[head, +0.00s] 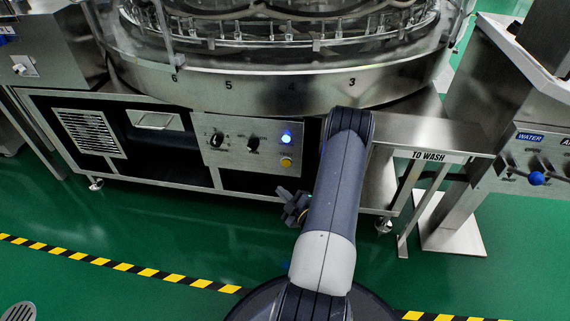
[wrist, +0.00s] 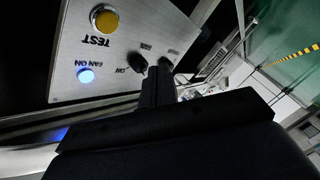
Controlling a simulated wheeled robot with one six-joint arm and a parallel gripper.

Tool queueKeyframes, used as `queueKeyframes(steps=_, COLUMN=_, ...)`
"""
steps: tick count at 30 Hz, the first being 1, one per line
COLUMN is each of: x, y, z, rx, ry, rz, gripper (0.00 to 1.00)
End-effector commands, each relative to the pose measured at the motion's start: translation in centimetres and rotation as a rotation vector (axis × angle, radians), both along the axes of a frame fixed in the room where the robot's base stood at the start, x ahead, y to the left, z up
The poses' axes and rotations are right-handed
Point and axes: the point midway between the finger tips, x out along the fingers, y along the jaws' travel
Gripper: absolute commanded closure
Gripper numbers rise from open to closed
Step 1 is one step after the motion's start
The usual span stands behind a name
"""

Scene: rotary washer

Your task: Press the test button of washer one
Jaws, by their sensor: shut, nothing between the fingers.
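The yellow test button (head: 286,162) sits at the lower right of the washer's steel control panel (head: 235,155), under a lit blue light (head: 287,137). In the wrist view the panel appears upside down, and the yellow button (wrist: 103,18) is at the top left beside the word TEST. My gripper (head: 286,198) is in front of the machine, below the button in the head view. In the wrist view my gripper (wrist: 157,78) is shut and empty, its dark fingers pointing toward the panel near the knobs. The fingers do not cover the button.
Two black knobs, the left (head: 217,139) and the right (head: 253,144), sit left of the blue light. A steel "TO WASH" table (head: 425,135) stands to the right. The round washer drum (head: 255,92) overhangs above. Green floor (head: 150,225) is clear in front.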

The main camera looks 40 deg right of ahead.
Motion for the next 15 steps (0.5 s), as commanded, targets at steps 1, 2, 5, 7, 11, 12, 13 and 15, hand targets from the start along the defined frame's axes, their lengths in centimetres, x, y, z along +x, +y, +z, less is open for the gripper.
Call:
queueKeyframes(steps=1, x=0.0, y=0.0, z=0.0, rx=0.0, ry=0.0, rz=0.0, gripper=1.0)
queueKeyframes(steps=2, x=0.0, y=0.0, z=0.0, rx=0.0, ry=0.0, rz=0.0, gripper=1.0)
queueKeyframes(steps=5, x=0.3, y=-0.3, z=0.0, rx=-0.001, ry=-0.001, rz=0.001, gripper=1.0)
queueKeyframes(steps=7, x=0.6, y=-0.7, z=0.1, rx=-0.002, ry=-0.002, rz=0.001, gripper=1.0)
queueKeyframes(steps=11, x=1.6, y=-1.9, z=0.1, rx=-0.003, ry=-0.002, rz=0.001, gripper=1.0)
queueKeyframes(steps=12, x=2.0, y=-2.3, z=0.2, rx=-0.003, ry=-0.003, rz=0.0, gripper=1.0)
queueKeyframes(steps=13, x=2.3, y=-2.7, z=0.1, rx=-0.004, ry=-0.002, rz=0.001, gripper=1.0)
queueKeyframes(steps=15, x=3.0, y=-3.5, z=0.1, rx=-0.004, ry=-0.003, rz=0.001, gripper=1.0)
